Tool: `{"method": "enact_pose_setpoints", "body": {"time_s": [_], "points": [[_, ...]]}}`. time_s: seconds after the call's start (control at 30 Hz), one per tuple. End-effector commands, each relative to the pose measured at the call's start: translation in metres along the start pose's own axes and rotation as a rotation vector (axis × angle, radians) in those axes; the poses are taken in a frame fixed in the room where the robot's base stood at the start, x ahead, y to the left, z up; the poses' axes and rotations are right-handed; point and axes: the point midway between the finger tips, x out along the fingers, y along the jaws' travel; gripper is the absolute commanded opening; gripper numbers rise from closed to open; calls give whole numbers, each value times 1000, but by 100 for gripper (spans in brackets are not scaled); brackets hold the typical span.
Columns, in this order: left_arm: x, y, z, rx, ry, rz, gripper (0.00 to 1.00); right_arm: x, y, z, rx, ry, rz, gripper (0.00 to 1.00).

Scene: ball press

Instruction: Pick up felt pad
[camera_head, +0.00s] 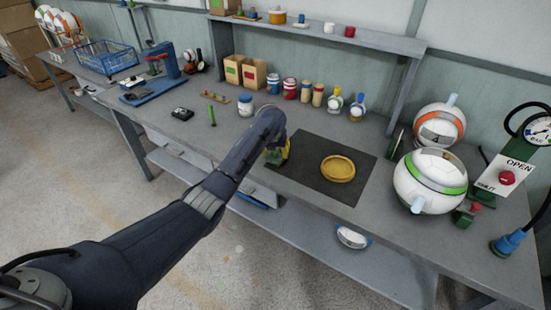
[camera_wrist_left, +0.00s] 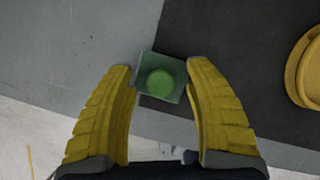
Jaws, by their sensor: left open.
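A small green square piece with a round green knob on top, which looks like the felt pad (camera_wrist_left: 160,80), lies at the left edge of the dark mat (camera_wrist_left: 255,75). In the wrist view it sits between the tips of my left gripper (camera_wrist_left: 162,68), whose yellow fingers are open on either side of it. I cannot tell whether the fingers touch it. In the head view my left gripper (camera_head: 279,154) is low over the mat's left end, and the arm and fingers mostly hide the green piece. My right gripper is not in view.
A round yellow dish (camera_head: 338,169) sits on the mat, right of the gripper. White balls with green (camera_head: 432,180) and orange bands stand at the right. Jars, bottles and boxes (camera_head: 245,72) line the bench's back. The bench's front edge is close to the gripper.

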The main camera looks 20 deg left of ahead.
Motion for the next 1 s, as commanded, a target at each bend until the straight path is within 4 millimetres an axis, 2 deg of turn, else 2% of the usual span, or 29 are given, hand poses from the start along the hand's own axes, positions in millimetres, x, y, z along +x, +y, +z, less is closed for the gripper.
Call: {"method": "enact_pose_setpoints", "body": {"time_s": [0.23, 0.7, 1.0], "points": [[0, 0, 0, 0, 0, -1, 52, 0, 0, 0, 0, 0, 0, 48], [0, 0, 0, 0, 0, -1, 0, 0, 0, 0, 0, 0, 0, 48], [0, 0, 0, 0, 0, -1, 0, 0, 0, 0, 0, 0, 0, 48]]}}
